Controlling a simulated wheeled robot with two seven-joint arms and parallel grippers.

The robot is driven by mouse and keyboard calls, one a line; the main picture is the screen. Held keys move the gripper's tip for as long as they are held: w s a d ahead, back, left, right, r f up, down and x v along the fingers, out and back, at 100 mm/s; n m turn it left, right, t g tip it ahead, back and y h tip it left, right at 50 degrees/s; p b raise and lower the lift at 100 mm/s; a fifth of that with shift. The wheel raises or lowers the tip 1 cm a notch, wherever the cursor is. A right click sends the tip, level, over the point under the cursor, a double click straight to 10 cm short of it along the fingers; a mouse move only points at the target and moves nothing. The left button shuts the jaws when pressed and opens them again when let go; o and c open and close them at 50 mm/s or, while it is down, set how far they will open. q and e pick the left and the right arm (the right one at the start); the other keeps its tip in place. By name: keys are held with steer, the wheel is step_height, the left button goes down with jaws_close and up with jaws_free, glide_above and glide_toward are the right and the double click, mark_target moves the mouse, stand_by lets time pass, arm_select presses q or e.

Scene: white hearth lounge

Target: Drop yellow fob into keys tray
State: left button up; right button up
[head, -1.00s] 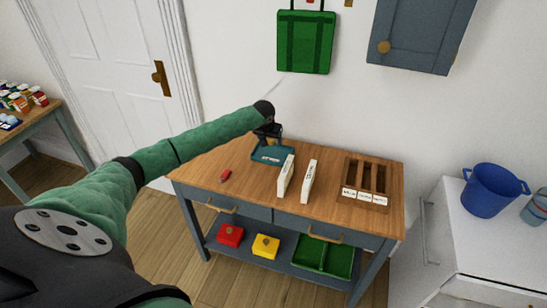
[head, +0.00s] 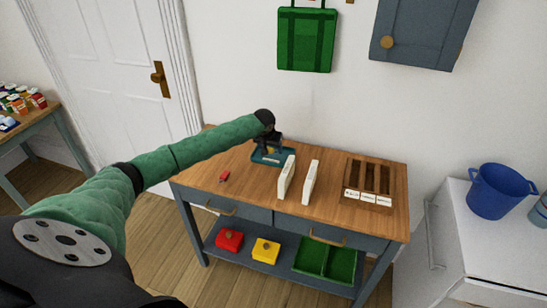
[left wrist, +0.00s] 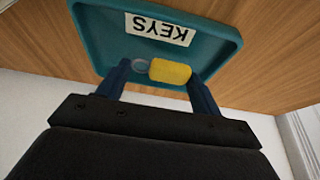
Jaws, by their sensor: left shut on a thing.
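The yellow fob (left wrist: 171,71), with a grey ring at one end, is held between the fingertips of my left gripper (left wrist: 158,74). In the left wrist view the fob shows against the inside of the teal keys tray (left wrist: 225,47), which has a white KEYS label (left wrist: 160,29). In the head view my left gripper (head: 270,147) is just over the keys tray (head: 257,158), at the back of the wooden table. I cannot tell whether the fob touches the tray floor. My right gripper is not in view.
A red object (head: 224,176) lies on the tabletop (head: 240,195) left of the tray. Two upright white pieces (head: 310,183) stand right of the tray, close to it. A brown divided holder (head: 369,179) is at the right. Red, yellow and green containers sit on the lower shelf.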

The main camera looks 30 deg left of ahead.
arm_select(q)
steer(key=o, duration=1)
steer(key=shift+o, duration=0.2)
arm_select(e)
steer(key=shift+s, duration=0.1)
arm_select(q)
steer(key=shift+r, duration=0.1)
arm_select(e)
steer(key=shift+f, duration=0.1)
arm_select(q)
steer(key=shift+s+r, duration=0.15)
steer(key=shift+r, duration=0.1)
steer(key=b+v, duration=0.2)
steer(key=v, duration=0.5)
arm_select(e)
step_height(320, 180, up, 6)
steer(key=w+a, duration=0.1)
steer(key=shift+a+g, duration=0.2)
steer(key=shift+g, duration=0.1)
